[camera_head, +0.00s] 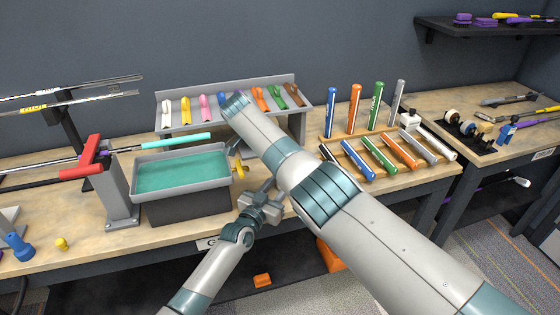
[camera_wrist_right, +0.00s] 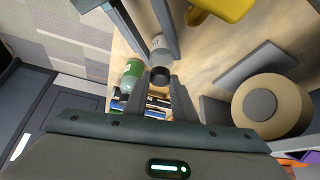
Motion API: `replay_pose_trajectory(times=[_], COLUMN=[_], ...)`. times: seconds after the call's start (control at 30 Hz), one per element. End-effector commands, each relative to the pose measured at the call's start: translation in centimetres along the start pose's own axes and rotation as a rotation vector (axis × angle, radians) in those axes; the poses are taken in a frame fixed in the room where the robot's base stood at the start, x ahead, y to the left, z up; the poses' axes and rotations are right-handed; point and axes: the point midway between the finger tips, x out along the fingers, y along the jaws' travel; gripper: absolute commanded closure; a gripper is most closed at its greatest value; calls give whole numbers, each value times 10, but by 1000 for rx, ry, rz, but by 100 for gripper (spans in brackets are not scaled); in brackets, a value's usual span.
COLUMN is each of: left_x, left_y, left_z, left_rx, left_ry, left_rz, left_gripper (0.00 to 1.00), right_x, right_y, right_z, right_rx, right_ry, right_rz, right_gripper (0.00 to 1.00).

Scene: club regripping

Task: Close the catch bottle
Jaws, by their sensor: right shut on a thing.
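In the right wrist view, a small clear bottle (camera_wrist_right: 158,45) with a pale label stands between two grey fingers that reach in from the top. A black cap (camera_wrist_right: 160,76) sits at its near end. My right gripper (camera_wrist_right: 158,85) is shut on the black cap, close against the bottle. In the head view my right arm hides this gripper and the bottle.
A green-labelled bottle (camera_wrist_right: 131,74) and a beige tape roll (camera_wrist_right: 268,106) are near the right gripper. A grey tray of teal liquid (camera_head: 222,185) stands left on the bench, beside a red-topped clamp (camera_head: 110,180). Grip racks (camera_head: 385,150) stand right. Carpet lies beyond the bench edge.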

Motion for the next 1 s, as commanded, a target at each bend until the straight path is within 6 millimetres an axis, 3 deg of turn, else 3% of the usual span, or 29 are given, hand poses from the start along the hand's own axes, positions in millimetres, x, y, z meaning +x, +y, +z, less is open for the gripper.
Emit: replay_pose_trajectory(times=[0.07,0.1,0.17,0.2,0.57,1.0], left_x=[0,0,0,0,0,0], left_y=[2,2,2,2,0,0], left_z=[2,2,2,2,2,2], left_rx=[1,1,1,1,0,0], left_ry=[-5,-5,-6,-6,-5,-4], left_rz=[3,3,3,3,1,0], left_gripper=[100,100,100,100,100,100], right_x=[-2,-2,-2,-2,-4,-38], right_y=[-2,-2,-2,-1,0,0], right_z=[0,0,1,1,0,-20], right_rx=[-1,-2,-2,-3,-4,-4], right_ry=[1,0,0,0,-2,-2], right_rz=[-6,-6,-6,-5,-2,-1], right_gripper=[96,74,59,57,57,57])
